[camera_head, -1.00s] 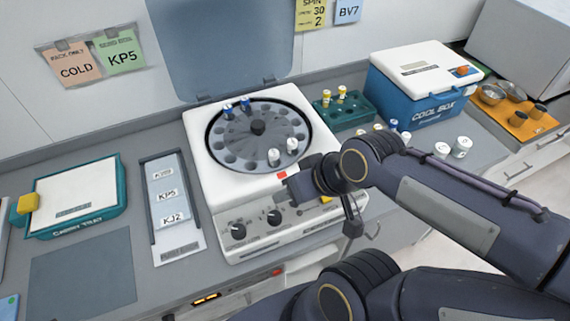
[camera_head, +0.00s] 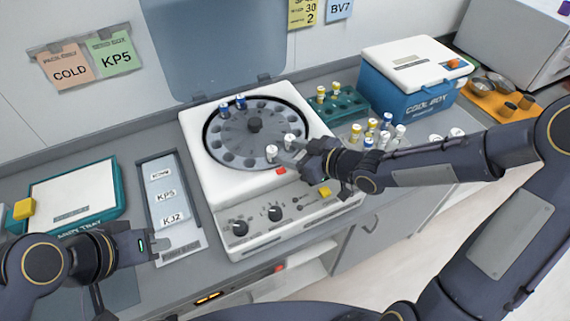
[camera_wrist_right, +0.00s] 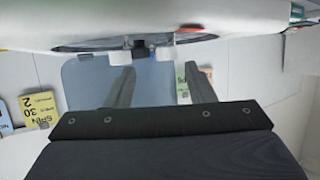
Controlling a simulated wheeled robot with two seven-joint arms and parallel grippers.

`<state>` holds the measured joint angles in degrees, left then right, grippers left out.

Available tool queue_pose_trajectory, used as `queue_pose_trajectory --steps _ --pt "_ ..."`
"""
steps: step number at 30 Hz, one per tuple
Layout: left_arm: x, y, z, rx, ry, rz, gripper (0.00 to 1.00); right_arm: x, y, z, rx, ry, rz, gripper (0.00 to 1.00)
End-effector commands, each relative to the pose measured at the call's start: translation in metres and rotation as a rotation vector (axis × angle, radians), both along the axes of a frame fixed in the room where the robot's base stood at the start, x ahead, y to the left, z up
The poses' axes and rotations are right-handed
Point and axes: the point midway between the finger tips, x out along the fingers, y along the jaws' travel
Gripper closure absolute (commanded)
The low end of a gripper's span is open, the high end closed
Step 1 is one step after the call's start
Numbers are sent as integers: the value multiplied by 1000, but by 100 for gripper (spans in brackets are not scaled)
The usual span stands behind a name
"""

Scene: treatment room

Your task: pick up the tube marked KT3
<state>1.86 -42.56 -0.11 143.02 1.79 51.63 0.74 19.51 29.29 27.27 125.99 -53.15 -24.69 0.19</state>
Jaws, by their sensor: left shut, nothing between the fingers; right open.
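The tube marked KT3 cannot be picked out, as no tube label is readable. Two white-capped tubes (camera_head: 271,152) (camera_head: 289,140) stand in the front right of the centrifuge rotor (camera_head: 236,143). Two blue-capped tubes (camera_head: 240,101) stand at the rotor's back left. My right gripper (camera_head: 292,154) is open beside the white-capped tubes. In the right wrist view its fingers (camera_wrist_right: 160,76) are apart, with white caps (camera_wrist_right: 165,52) beyond them; nothing is held. My left gripper (camera_head: 172,246) is shut and empty over the front end of the label strip (camera_head: 183,252).
The centrifuge lid (camera_head: 215,45) stands open. A white-topped tray (camera_head: 72,197) is at left.

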Motion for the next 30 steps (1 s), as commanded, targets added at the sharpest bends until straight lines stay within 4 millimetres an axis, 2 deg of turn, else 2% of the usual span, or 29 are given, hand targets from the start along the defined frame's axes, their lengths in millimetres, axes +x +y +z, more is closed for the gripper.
queue_pose_trajectory --steps 1,5,12,17,25,30 --pt "0 0 -12 0 0 0 100 3 6 -8 0 -1 3 51" --pt "0 0 -22 0 0 0 100 9 14 -12 -1 0 1 51" --pt "0 0 -55 0 0 0 100 20 39 -26 -1 -1 2 51" --pt "0 0 -63 0 0 0 100 31 50 -29 -2 2 0 51" --pt "0 0 -62 0 0 0 100 33 51 -27 -2 3 -3 51" --pt "0 0 -62 0 0 0 100 33 51 -27 -2 3 -3 73"
